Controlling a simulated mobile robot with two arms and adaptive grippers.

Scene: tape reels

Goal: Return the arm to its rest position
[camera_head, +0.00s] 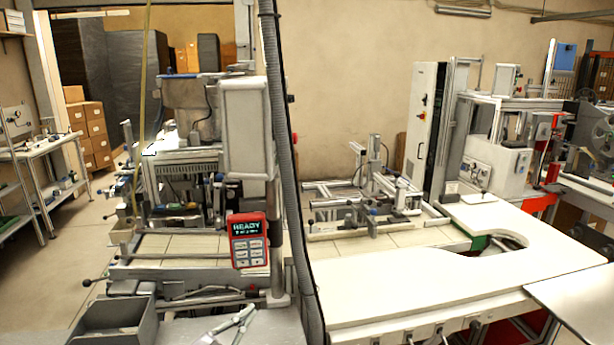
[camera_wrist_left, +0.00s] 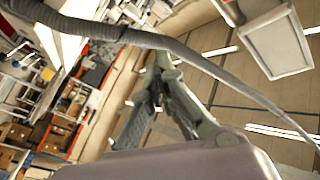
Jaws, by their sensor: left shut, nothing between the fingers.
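Most of my left arm is out of the head view. My right arm and gripper are not in view.
A red control box (camera_head: 249,240) reading READY hangs on the machine's front. A dark grey open bin (camera_head: 112,322) stands left of my gripper. A corrugated hose (camera_head: 285,150) runs down beside the machine. A white worktop (camera_head: 400,285) to the right is clear.

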